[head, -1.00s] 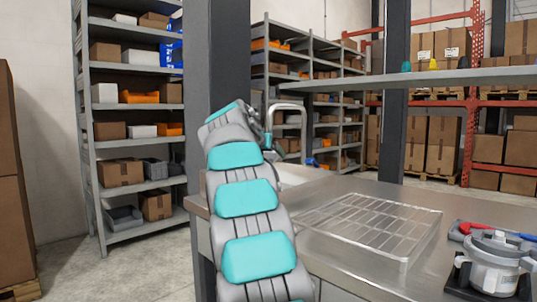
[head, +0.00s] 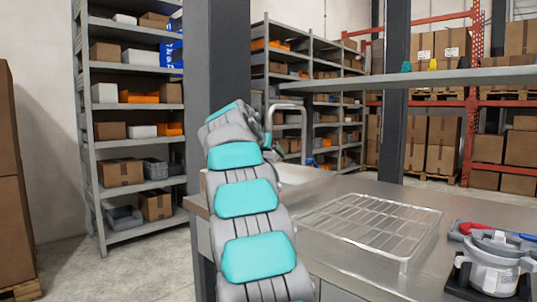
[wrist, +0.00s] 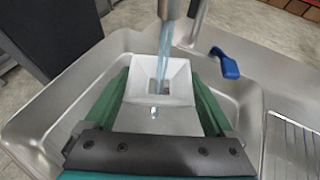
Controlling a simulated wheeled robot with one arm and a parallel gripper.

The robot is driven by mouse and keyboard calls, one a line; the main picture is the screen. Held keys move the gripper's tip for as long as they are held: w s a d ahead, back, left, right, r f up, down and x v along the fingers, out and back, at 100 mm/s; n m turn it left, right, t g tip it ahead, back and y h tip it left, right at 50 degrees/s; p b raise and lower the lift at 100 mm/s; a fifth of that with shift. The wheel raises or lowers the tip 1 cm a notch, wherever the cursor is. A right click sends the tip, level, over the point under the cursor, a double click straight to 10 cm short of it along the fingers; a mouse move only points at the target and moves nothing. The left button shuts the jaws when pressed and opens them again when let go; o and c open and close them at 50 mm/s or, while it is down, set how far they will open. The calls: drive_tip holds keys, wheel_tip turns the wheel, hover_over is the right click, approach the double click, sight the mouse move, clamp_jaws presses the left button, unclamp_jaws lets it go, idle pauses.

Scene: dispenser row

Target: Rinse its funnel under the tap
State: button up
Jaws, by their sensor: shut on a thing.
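In the wrist view, my gripper (wrist: 160,98) is shut on a white funnel (wrist: 138,117) with a square mouth, held between two green fingers. The funnel is over the steel sink (wrist: 50,120). The tap spout (wrist: 172,8) is just above it. A bluish stream of water (wrist: 164,45) runs from the spout into the funnel's mouth. The tap's blue lever (wrist: 225,63) is to the right of the spout. In the head view, the curved tap (head: 290,107) rises behind my arm, which hides my gripper and the funnel.
A wire drying rack (head: 370,226) stands on the steel counter to the right of the sink (head: 300,180). A lidded grey-white container (head: 492,272) is at the right front, by red and blue handles. A raised shelf (head: 450,78) crosses behind the counter, with small coloured pieces on it.

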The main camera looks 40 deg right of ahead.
drive_tip(key=shift+a, duration=0.1)
drive_tip(key=a+r, duration=0.1)
drive_tip(key=a, duration=0.7)
drive_tip(key=shift+s+a+r, duration=0.25)
drive_tip(key=shift+s+a, duration=0.1)
drive_tip(key=shift+a, duration=0.05)
